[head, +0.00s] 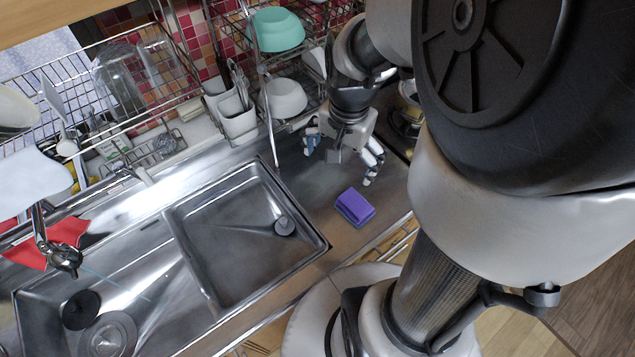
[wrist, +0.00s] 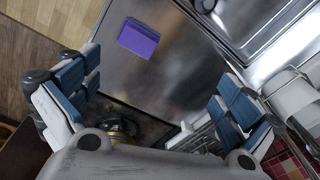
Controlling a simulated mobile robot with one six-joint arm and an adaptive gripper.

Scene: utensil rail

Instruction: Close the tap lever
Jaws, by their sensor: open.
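The chrome tap (head: 62,256) is at the far left of the head view, over the left sink basin. I cannot clearly make out its lever. A thin pale-blue streak runs from near the tap into that basin; I cannot tell if it is water. My gripper (head: 342,157) is open and empty, over the steel counter right of the middle basin, far from the tap. In the wrist view my gripper (wrist: 152,98) has its two blue-and-white fingers spread wide. The tap does not show there.
A purple sponge (head: 355,207) lies on the counter near my gripper; it also shows in the wrist view (wrist: 138,39). Wire dish racks (head: 155,85) with dishes line the back. A rack post stands by the middle basin (head: 240,245). A red cloth (head: 62,238) lies behind the tap.

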